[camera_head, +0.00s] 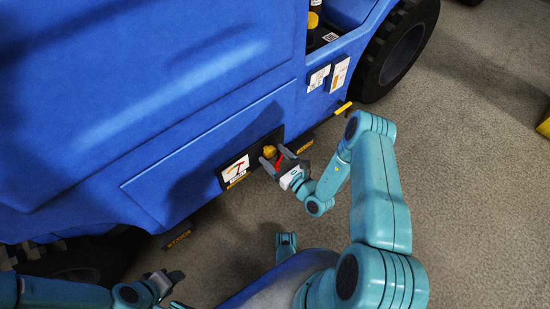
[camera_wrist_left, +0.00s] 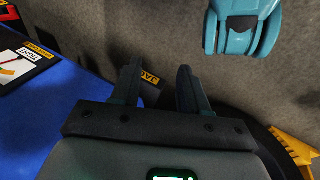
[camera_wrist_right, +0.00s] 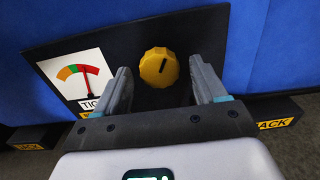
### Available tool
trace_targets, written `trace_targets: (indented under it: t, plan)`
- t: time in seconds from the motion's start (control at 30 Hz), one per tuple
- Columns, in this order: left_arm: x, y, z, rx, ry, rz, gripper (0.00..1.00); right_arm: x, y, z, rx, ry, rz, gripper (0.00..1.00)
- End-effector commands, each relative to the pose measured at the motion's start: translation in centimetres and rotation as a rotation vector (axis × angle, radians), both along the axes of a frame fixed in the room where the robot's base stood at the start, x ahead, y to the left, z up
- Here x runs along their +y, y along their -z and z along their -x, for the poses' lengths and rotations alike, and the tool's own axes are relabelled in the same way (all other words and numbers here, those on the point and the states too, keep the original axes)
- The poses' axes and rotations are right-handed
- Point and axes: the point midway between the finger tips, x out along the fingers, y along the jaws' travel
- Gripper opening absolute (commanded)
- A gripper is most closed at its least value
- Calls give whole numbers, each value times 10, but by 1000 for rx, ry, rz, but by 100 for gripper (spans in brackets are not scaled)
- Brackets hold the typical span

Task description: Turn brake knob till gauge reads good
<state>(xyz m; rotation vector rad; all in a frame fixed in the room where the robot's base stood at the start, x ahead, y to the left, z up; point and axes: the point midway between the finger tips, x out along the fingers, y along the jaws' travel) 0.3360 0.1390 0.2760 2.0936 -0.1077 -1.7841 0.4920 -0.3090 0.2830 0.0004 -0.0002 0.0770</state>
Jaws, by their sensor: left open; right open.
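The yellow brake knob (camera_wrist_right: 159,67) sits on a dark panel in the blue vehicle's side, with a black mark on its face. It also shows in the head view (camera_head: 269,151). The gauge (camera_wrist_right: 80,78) is left of the knob, with an orange, green and red arc. Its needle points up into the red part, and its label is partly hidden, reading "TIG". My right gripper (camera_wrist_right: 165,85) is open, its fingers on either side of the knob in view; contact cannot be told. My left gripper (camera_wrist_left: 155,82) is open and empty, low at the left in the head view (camera_head: 170,278).
The blue vehicle (camera_head: 130,110) fills the upper left, with a black wheel (camera_head: 400,50) at upper right. Yellow-marked black blocks (camera_head: 178,238) stick out along its lower edge. White labels (camera_head: 339,73) are on its side. Open grey floor (camera_head: 470,170) lies to the right.

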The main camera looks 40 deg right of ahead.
Motion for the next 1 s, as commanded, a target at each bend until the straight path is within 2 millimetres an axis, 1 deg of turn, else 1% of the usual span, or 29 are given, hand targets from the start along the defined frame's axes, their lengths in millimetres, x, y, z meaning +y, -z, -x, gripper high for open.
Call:
trace_targets:
  t: [0.17, 0.27, 0.3, 0.33, 0.37, 0.67, 0.87, 1.0]
  plan:
    - [0, 0, 0, -1, 0, 0, 44, 0, 0, 0, 0, -1, 0, 71]
    - [0, 0, 0, -1, 0, 0, 44, 0, 0, 0, 0, -1, 0, 42]
    - [0, 0, 0, 0, 0, 0, 44, 0, 0, 0, 0, -1, 0, 29]
    - [0, 0, 0, 0, 0, 0, 44, 0, 0, 0, 0, -1, 0, 19]
    - [0, 0, 0, 0, 0, 0, 44, 0, 0, 0, 0, -1, 0, 15]
    - [0, -4, 2, 6, 1, 1, 44, 0, -1, 1, -2, -1, 34, 15]
    - [-2, -14, 8, 27, 3, 5, 44, 0, -2, 1, -9, -1, 140, 15]
    - [-3, -22, 14, 47, 6, 9, 44, 0, -3, 1, -17, -2, 243, 15]
